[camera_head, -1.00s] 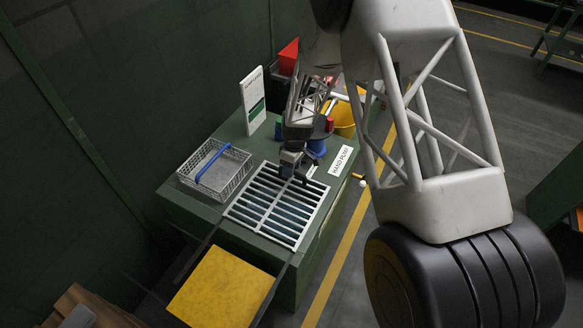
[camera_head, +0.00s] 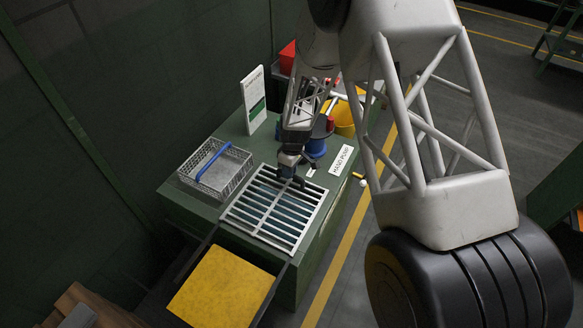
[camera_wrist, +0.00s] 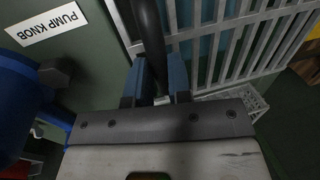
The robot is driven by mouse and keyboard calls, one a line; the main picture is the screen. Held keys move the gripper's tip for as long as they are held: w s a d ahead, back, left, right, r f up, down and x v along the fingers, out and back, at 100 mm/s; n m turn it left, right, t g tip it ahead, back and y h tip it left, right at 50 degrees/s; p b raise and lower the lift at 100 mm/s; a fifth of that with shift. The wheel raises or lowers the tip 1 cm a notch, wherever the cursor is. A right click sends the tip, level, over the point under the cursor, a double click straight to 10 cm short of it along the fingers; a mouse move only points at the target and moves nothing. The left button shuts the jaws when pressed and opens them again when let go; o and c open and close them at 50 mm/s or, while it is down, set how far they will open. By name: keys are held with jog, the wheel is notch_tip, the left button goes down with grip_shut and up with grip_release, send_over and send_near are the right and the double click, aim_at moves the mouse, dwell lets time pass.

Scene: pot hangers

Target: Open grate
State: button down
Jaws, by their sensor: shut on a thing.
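The grate (camera_head: 254,212), a pale metal frame with several bars, covers the opening in the green bench top. It also shows in the wrist view (camera_wrist: 245,42). My gripper (camera_head: 292,177) is at the grate's far edge. In the wrist view its blue-sided fingers (camera_wrist: 160,82) are shut on a dark round bar, the grate's handle (camera_wrist: 149,30). The fingers hide part of the handle, so where it joins the grate is not clear.
A wire basket (camera_head: 232,178) with a blue handle stands left of the grate. A yellow panel (camera_head: 222,287) lies at the near side. A white sign (camera_head: 254,99), blue pump (camera_head: 316,147) and yellow bucket (camera_head: 345,118) stand behind.

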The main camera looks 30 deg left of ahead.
jog(key=s, duration=2.3)
jog(key=shift+s, duration=0.35)
jog(key=c, duration=1.1)
grip_release()
jog(key=shift+o, duration=0.2)
jog(key=shift+r, duration=0.1)
notch_tip(320, 180, up, 8)
jog(key=w, duration=0.1)
jog(key=shift+w+f, duration=0.25)
jog(key=shift+w+r, duration=0.1)
